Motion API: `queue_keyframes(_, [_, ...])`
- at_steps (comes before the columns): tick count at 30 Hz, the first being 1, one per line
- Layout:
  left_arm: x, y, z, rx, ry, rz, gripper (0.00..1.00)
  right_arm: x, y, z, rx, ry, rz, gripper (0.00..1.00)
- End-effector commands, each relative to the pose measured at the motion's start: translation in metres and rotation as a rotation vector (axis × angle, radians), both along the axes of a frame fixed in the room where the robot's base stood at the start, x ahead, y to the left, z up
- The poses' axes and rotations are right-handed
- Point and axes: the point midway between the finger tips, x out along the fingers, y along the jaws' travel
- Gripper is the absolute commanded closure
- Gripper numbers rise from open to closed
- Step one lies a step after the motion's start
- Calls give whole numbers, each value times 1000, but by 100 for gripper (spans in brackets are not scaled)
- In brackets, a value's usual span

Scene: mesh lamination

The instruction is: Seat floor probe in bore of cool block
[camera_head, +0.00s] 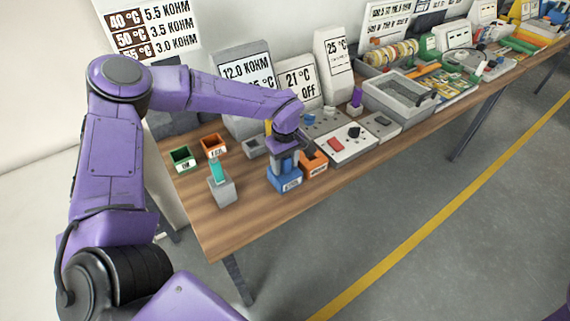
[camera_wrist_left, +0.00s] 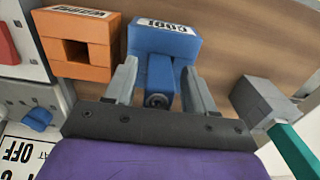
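The blue block labelled COOL (camera_head: 286,183) stands on the wooden table near its front edge; it also shows in the left wrist view (camera_wrist_left: 165,38). A blue probe with a dark round end (camera_wrist_left: 158,88) stands upright at the block, and its lower end appears to be in the bore; how deep it sits is hidden. My left gripper (camera_wrist_left: 160,78) points down over the block, with one grey finger on each side of the probe. Gaps show between fingers and probe, so it looks open. In the head view the left gripper (camera_head: 286,155) partly covers the probe. My right gripper is not in view.
An orange block (camera_head: 313,163) stands close beside the blue one. A grey block with a teal piece (camera_head: 221,188) stands to the left. Green (camera_head: 182,158) and orange (camera_head: 213,146) open boxes lie behind. A control panel (camera_head: 347,146) is to the right. Bare table lies between the blocks.

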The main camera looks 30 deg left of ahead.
Motion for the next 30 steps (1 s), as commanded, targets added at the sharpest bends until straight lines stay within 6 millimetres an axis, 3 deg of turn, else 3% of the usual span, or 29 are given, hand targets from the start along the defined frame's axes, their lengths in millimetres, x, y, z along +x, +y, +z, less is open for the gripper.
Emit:
queue_keyframes(11, [1,0,9,-1,-2,1,44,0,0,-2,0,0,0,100])
queue_keyframes(21, [1,0,89,-1,-5,0,44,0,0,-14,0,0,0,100])
queue_keyframes(25, [0,0,111,-1,-2,0,44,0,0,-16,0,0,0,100])
queue_keyframes(30, [0,0,121,-1,0,0,44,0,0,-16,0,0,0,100])
